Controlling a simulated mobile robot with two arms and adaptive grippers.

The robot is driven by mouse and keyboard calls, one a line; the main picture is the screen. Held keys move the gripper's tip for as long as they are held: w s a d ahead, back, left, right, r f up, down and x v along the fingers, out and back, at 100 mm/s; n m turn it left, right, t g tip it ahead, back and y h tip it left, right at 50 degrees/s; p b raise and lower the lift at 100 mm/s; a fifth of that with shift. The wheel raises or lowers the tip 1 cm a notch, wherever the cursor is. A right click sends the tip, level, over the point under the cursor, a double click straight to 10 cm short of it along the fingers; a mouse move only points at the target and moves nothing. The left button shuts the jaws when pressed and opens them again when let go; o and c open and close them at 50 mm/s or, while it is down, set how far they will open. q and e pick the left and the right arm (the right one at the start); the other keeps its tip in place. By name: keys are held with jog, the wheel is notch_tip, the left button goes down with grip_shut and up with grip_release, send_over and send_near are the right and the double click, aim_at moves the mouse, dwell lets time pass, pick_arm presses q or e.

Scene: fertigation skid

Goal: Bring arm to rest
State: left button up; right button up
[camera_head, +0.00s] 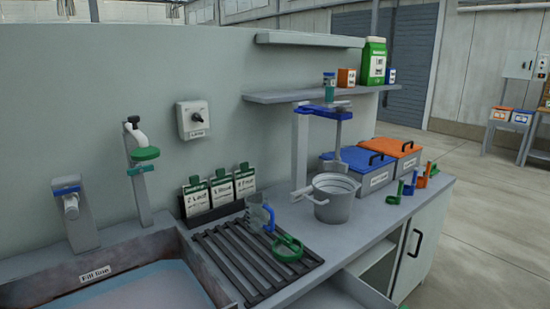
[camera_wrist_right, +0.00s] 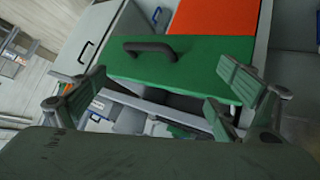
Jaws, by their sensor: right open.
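My right gripper (camera_wrist_right: 160,97) shows in the right wrist view with its fingers spread wide apart. Nothing is held between them. Behind the fingers is a green panel or lid (camera_wrist_right: 200,62) with a dark bar handle (camera_wrist_right: 150,47); an orange surface (camera_wrist_right: 215,17) adjoins it. I cannot tell how far the fingers are from the green panel. Neither of my grippers nor arms shows in the head view, and my left gripper is in neither view.
The counter holds a sink (camera_head: 95,277), a slatted drainer (camera_head: 240,265) with a clear jug (camera_head: 260,214), a metal bucket (camera_head: 334,200), and blue-lidded (camera_head: 355,160) and orange-lidded (camera_head: 396,147) bins. A drawer (camera_head: 355,292) stands open in front. Floor at right (camera_head: 480,215) is clear.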

jog(key=s+a+f+g+y, duration=0.1)
jog(key=s+f+g, duration=0.2)
jog(key=s, duration=0.5)
jog(key=s+f+g+y, duration=0.1)
jog(key=s+f+g, duration=0.2)
jog(key=s, duration=0.4)
notch_tip(320, 180, down, 24)
jog(key=s+g+p, duration=0.1)
jog(key=g, duration=0.1)
jog(key=s+d+f+p, duration=0.1)
jog(key=s+d+f, duration=0.1)
jog(key=s+f, duration=1.4)
jog(key=shift+s+d+f+g+h, duration=0.2)
jog(key=shift+s+d+g+h, duration=0.15)
jog(key=shift+s, duration=0.35)
jog(key=shift+c, duration=0.6)
